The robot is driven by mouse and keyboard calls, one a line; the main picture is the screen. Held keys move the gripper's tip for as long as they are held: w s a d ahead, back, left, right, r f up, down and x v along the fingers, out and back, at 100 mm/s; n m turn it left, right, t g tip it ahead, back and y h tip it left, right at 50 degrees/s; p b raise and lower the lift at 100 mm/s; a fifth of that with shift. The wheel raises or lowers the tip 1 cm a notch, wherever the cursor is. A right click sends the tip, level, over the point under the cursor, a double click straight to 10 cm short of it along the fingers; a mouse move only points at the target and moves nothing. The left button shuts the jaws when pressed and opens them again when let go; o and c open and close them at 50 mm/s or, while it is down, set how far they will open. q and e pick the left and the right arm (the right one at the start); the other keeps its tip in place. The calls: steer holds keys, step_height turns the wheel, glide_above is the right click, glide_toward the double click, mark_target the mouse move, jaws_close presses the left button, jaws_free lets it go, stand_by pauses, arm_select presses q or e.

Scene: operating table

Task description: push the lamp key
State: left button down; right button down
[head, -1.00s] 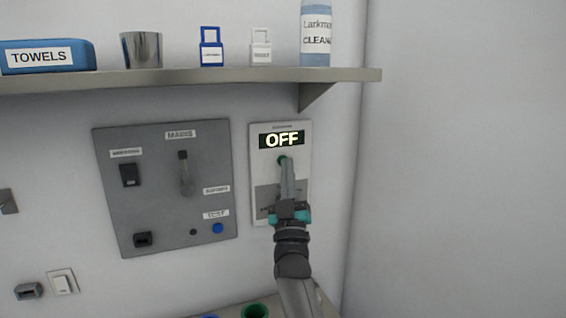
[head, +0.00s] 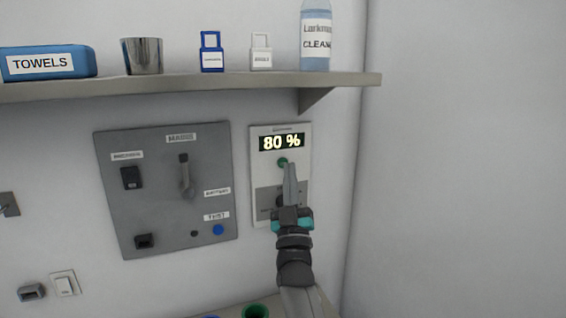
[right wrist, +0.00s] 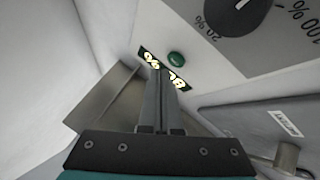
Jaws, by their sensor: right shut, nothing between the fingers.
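The lamp panel (head: 260,180) is a white plate on the wall with a lit display (head: 282,142) that reads "80 %". Under the display is a round green key (head: 283,162); it also shows in the right wrist view (right wrist: 176,58). My right gripper (head: 288,168) is shut and empty. Its fingertips are just below the green key in the head view and appear apart from it in the right wrist view. A black dial (right wrist: 238,16) with percent marks sits on the panel's grey lower part. My left gripper is not in view.
A grey panel (head: 120,215) with a lever, a black switch and a blue button is left of the lamp panel. A shelf (head: 200,84) above holds a towel pack, a metal cup, two padlock-shaped tags and a bottle. The wall at right is bare.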

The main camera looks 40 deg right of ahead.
steer(key=shift+s+a+p, duration=0.25)
steer(key=shift+s+p, duration=0.25)
steer(key=shift+s, duration=0.4)
steer(key=shift+s+a+p, duration=0.3)
steer(key=shift+s+p, duration=0.25)
steer(key=shift+s, duration=0.3)
steer(key=shift+s+a+p, duration=0.25)
steer(key=shift+s+p, duration=0.25)
steer(key=shift+s, duration=0.4)
